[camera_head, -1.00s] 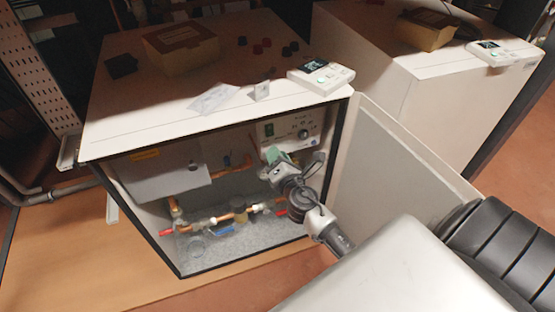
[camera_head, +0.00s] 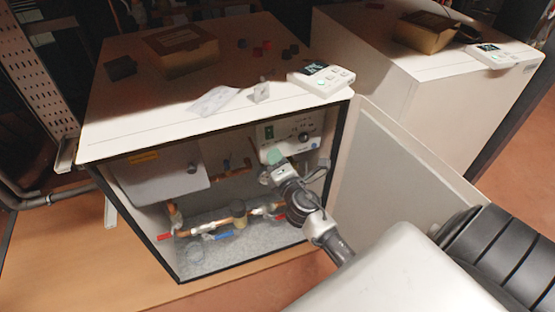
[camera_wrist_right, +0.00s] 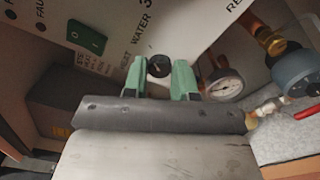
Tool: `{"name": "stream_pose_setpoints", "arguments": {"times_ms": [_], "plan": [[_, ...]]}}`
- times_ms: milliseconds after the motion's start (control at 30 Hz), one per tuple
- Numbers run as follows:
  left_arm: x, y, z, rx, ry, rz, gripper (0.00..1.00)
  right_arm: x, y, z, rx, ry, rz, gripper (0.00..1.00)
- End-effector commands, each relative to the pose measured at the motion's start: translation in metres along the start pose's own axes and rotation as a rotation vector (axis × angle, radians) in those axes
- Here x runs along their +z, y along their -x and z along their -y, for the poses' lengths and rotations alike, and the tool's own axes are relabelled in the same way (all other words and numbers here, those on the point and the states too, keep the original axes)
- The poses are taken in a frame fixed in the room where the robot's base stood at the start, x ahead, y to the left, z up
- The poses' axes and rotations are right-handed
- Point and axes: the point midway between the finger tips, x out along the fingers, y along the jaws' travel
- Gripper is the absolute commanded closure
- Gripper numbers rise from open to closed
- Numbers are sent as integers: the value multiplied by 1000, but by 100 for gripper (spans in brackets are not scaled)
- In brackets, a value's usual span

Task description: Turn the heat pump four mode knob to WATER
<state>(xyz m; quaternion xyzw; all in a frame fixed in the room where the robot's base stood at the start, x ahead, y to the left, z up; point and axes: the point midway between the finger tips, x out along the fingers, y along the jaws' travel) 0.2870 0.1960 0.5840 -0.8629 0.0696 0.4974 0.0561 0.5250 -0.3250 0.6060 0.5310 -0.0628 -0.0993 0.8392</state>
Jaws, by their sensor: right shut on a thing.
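The open heat pump cabinet (camera_head: 150,125) has a white control panel (camera_head: 285,128) inside at its upper right. A dark round knob (camera_head: 303,137) and a green switch (camera_head: 269,132) show on that panel. My right gripper (camera_head: 273,157) is at the panel's lower left part, below the green switch. In the right wrist view its green fingers (camera_wrist_right: 159,72) are shut on a small black knob (camera_wrist_right: 158,66), one on each side. Printing with the word WATER lies above this knob, and the green switch (camera_wrist_right: 87,37) is up to the left. The knob's pointer is too small to read.
The open cabinet door (camera_head: 395,155) stands right of my arm. A pressure gauge (camera_wrist_right: 224,86) and a blue fitting (camera_wrist_right: 297,70) are close right of the fingers. Copper pipes with red and blue handles (camera_head: 220,236) run below. A white box (camera_head: 160,175) fills the upper left.

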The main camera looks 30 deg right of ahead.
Motion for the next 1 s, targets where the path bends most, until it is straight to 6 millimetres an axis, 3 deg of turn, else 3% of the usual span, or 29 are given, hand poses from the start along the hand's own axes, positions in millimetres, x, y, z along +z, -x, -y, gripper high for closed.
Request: {"name": "stream_pose_setpoints", "arguments": {"times_ms": [33, 200, 567, 767, 1000], "plan": [[0, 0, 0, 0, 0, 0, 100, 0, 0, 1, -3, -2, 0, 71], [0, 0, 0, 0, 0, 0, 100, 0, 0, 1, -2, -1, 0, 47], [0, 0, 0, 0, 0, 0, 100, 0, 8, 0, -1, -1, 0, 47], [-1, -1, 0, 0, 0, -10, 100, -2, 44, 2, -3, -2, -2, 47], [-23, -7, -4, 9, -4, -150, 100, -1, 89, 3, -4, -1, 0, 47]]}}
